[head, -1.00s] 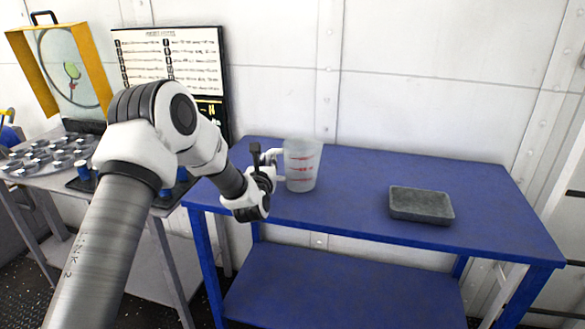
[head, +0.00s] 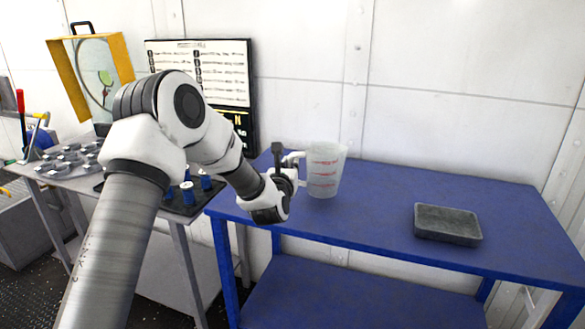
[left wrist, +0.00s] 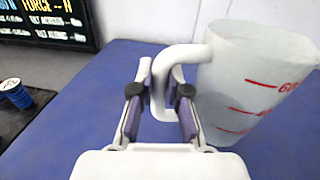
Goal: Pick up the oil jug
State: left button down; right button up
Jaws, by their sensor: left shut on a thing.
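The oil jug is a translucent white measuring jug (head: 324,170) with red marks, upright at the left part of the blue table (head: 385,215). Its handle is on its left side. My left gripper (head: 291,172) is at the handle. In the left wrist view, the gripper's fingers (left wrist: 159,105) are on both sides of the handle and shut on it, and the jug's body (left wrist: 250,85) stands to the right. I cannot tell whether the jug's base touches the table. My right gripper is in neither view.
A grey tray (head: 447,224) lies on the right part of the blue table. A side table with round metal parts (head: 75,157) and blue-banded pieces (head: 187,192) stands at left. A dark board (head: 205,75) leans behind it. The table between jug and tray is clear.

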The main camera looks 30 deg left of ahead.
pick_arm(q)
jog(key=s+d+r+b, duration=0.1)
jog(key=s+d, duration=0.1)
jog(key=s, duration=1.2)
jog(key=shift+d+r, duration=0.15)
jog(key=shift+r, duration=0.1)
jog(key=shift+s, duration=0.1)
